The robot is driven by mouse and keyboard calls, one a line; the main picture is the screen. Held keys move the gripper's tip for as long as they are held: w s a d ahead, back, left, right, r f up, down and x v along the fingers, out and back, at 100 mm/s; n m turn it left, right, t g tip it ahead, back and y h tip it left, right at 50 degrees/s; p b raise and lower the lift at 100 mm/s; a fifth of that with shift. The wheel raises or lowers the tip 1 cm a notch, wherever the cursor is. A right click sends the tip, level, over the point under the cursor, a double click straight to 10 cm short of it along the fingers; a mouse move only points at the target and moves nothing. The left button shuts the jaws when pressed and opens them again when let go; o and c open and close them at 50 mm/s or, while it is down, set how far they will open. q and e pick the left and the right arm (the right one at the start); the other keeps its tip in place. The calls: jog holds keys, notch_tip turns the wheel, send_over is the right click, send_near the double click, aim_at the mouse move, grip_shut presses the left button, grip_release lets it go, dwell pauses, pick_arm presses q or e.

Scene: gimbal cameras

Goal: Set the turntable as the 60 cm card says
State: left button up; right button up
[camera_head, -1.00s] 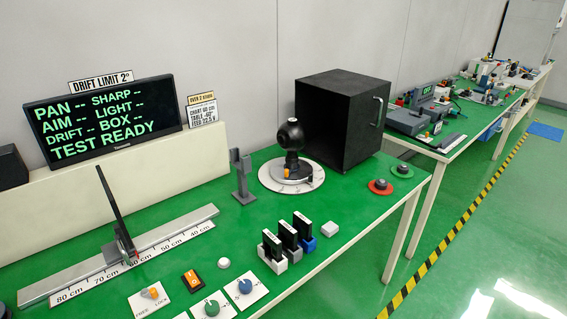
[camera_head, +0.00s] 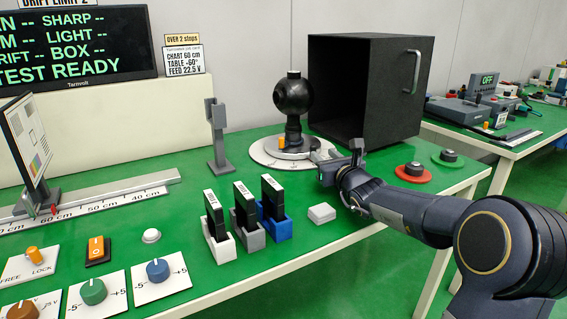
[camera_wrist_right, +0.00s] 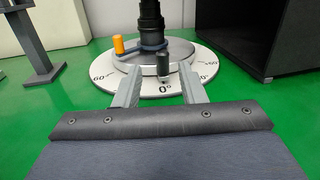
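The turntable is a grey disc on a white dial (camera_head: 258,152) carrying a black ball-shaped gimbal camera (camera_head: 293,96). In the right wrist view the dial (camera_wrist_right: 118,76) shows 0° in front and 60 at the left. A dark upright peg (camera_wrist_right: 163,64) stands at the 0° mark; an orange-topped peg (camera_wrist_right: 118,44) stands to its left. My right gripper (camera_head: 322,158) is at the turntable's front right. In the wrist view its open fingers (camera_wrist_right: 160,90) point at the dark peg, one to each side. The card (camera_head: 184,60) reads chart 60 cm, table -60°, feed 22.5 V. My left gripper is out of view.
An open black box (camera_head: 375,95) stands behind and right of the turntable. A grey post (camera_head: 217,140) stands left of it.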

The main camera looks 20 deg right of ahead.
aim_at(315, 147)
jog(key=shift+m, duration=0.3)
jog(key=w, duration=0.5)
jog(key=w+d, duration=0.1)
jog(key=w, duration=0.2)
jog(key=shift+w+f, duration=0.25)
jog(key=shift+f, duration=0.05)
grip_shut()
